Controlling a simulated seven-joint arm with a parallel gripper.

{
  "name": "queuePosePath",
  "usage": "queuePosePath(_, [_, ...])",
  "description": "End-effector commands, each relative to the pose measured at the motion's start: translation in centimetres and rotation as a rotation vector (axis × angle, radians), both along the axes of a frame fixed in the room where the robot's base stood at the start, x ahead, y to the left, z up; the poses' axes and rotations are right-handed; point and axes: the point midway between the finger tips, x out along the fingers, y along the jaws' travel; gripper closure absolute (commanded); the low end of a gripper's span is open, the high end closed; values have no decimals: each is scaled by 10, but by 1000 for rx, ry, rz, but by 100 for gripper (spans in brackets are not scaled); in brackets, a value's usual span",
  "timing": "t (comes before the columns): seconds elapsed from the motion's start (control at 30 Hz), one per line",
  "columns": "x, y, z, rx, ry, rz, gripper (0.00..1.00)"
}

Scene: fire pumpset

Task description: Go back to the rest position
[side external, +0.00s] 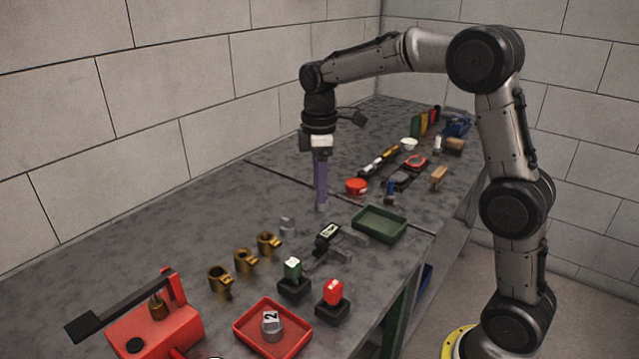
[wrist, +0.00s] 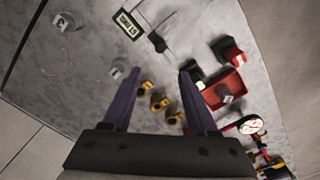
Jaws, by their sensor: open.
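My gripper (side external: 321,204) points straight down over the middle of the grey table, with its purple fingers low near the tabletop. In the wrist view the two fingers of my gripper (wrist: 159,76) are spread apart, with nothing held between them. The side view sees the fingers edge on, so the gap does not show there. A small grey piece (side external: 287,225) stands in front of the fingers, apart from them; the view does not show the exact height of the fingertips above the table.
Several brass fittings (side external: 245,260) stand in front. A red tray (side external: 243,325) holds a grey piece marked 2 (side external: 271,322). Red (side external: 333,291) and green (side external: 292,268) blocks sit on black bases. A green tray (side external: 380,222), red tub (side external: 356,187) and red lever pump (side external: 150,335) surround.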

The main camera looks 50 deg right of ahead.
Motion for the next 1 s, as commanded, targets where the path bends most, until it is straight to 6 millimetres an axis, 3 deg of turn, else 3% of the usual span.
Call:
queuePosePath(0.27, [0,2,6,-1,-14,6,41])
queuePosePath(0.43, [-18,14,47,-13,-104,27,41])
queuePosePath(0.6, [-71,31,84,-20,-205,21,41])
queuePosePath(0.7, [-104,40,94,-14,-263,-26,41])
queuePosePath(0.87, [-159,50,96,10,-354,-138,41])
queuePosePath(1.0, [-202,57,83,50,-421,-269,41])
